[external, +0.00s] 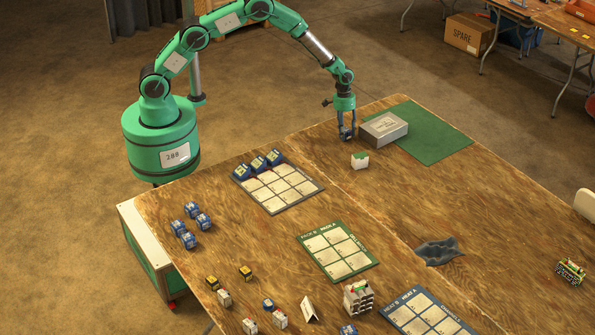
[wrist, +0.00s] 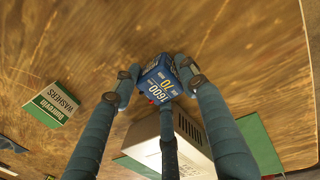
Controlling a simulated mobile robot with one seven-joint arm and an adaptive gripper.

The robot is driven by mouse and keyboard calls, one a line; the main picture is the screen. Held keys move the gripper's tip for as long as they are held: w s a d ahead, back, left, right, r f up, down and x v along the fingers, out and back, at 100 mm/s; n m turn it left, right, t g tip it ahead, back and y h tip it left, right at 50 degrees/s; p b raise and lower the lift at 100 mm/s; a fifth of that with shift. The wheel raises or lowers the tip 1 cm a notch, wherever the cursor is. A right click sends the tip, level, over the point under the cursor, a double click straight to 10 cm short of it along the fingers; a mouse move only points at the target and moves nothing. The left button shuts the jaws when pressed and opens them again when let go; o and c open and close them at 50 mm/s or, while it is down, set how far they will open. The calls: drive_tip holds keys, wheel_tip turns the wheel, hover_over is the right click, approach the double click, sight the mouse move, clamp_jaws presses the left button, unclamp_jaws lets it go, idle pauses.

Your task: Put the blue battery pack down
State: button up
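My gripper (external: 347,130) is low over the far part of the wooden table, just left of a grey box. In the wrist view my gripper's (wrist: 162,82) dark fingers close around the blue battery pack (wrist: 160,76), which has white and yellow print on its label. The pack shows in the external view only as a small dark-blue patch (external: 346,134) between the fingers. It is at or just above the table; I cannot tell whether it touches the wood.
The grey box (external: 384,127) stands close beside my gripper, on the edge of a green mat (external: 436,135). A small white-and-green washers box (external: 360,161) is nearby. A grey grid tray (external: 284,202) holds blue packs along its far row. Bare wood lies between tray and gripper.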

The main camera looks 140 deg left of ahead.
drive_tip(key=o, duration=0.4)
drive_tip(key=r, duration=0.4)
drive_tip(key=s+r+p, duration=0.1)
drive_tip(key=r, duration=0.3)
drive_tip(key=r+p, duration=0.1)
drive_tip(key=r, duration=0.3)
drive_tip(key=shift+s, duration=0.35)
drive_tip(key=shift+r, duration=0.1)
idle(0.5)
